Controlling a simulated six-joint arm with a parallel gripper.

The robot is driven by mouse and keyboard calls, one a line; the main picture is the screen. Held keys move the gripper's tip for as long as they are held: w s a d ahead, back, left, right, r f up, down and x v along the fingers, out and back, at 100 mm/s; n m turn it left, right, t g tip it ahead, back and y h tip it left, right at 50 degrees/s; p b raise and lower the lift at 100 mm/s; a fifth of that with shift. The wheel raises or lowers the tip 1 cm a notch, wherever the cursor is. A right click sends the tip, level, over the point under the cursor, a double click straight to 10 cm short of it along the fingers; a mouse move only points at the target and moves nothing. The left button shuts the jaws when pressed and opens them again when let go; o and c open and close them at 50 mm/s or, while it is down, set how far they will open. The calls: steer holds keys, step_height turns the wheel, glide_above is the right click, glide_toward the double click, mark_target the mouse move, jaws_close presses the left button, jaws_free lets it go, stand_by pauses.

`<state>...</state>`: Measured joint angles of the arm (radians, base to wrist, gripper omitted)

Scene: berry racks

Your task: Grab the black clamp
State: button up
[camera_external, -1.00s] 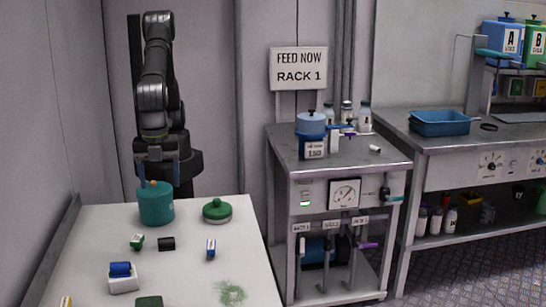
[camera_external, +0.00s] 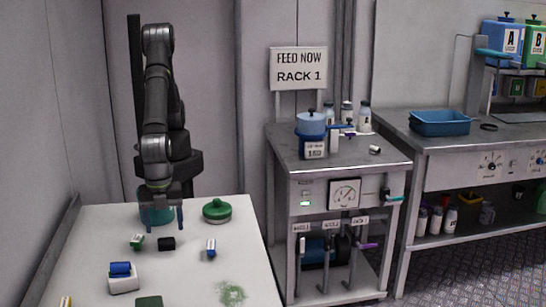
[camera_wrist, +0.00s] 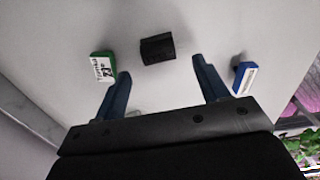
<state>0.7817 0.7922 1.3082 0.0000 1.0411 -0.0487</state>
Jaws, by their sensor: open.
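The black clamp (camera_external: 167,244) is a small dark block lying on the white table. In the wrist view the black clamp (camera_wrist: 157,48) sits ahead of and between my two fingers, apart from both. My gripper (camera_external: 164,229) is open and empty, above the table just behind the clamp. In the wrist view its blue-grey fingertips (camera_wrist: 159,68) are spread wide. A green and white block (camera_external: 137,242) lies left of the clamp, and a blue and white block (camera_external: 211,248) lies to its right.
A teal pot (camera_external: 150,213) stands behind my gripper, partly hidden by it. A green round lid (camera_external: 217,210) is to the right. A white block with a blue top (camera_external: 122,277) and a dark green block (camera_external: 149,302) are nearer the front. A green stain (camera_external: 232,294) marks the table.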

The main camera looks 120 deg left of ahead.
mark_target(166, 240)
steer(key=f, duration=0.5)
steer(key=shift+w+d, duration=0.15)
steer(key=shift+d, duration=0.05)
steer(key=c, duration=1)
steer(key=shift+c, duration=0.2)
